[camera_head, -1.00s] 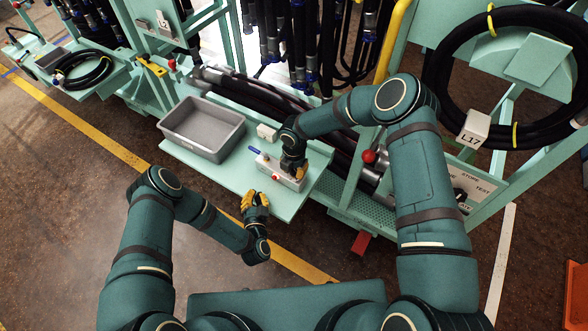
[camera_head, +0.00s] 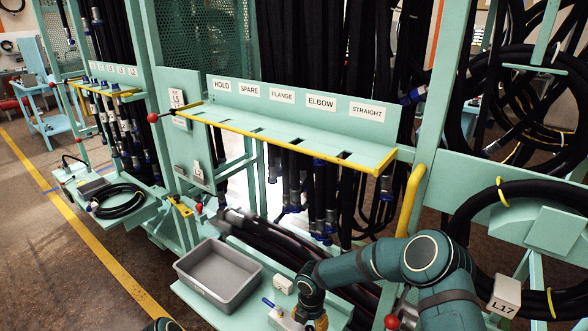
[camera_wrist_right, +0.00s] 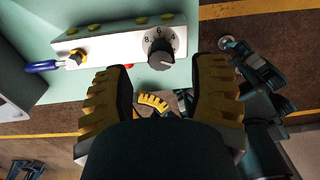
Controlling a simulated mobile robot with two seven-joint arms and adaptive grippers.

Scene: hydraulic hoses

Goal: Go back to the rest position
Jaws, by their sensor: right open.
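My right gripper (camera_wrist_right: 163,85) is open and empty in the right wrist view, its two yellow ridged fingers spread apart. In the head view its yellow tip (camera_head: 320,321) shows at the bottom edge, beside the control box (camera_head: 283,320). In the wrist view the box (camera_wrist_right: 98,47) lies just beyond the fingers, with a numbered dial (camera_wrist_right: 160,50) and a blue-handled lever (camera_wrist_right: 42,66). Yellow ridged fingers of my left gripper (camera_wrist_right: 154,102) show between the right fingers, partly hidden; their opening is unclear. In the head view only a bit of my left arm shows at the bottom edge.
A grey empty bin (camera_head: 220,272) stands on the green shelf left of the box. Behind is a green rack (camera_head: 290,130) with labelled slots and hanging black hoses. A yellow handle (camera_head: 411,200) and a red knob (camera_head: 391,321) are near my right arm.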

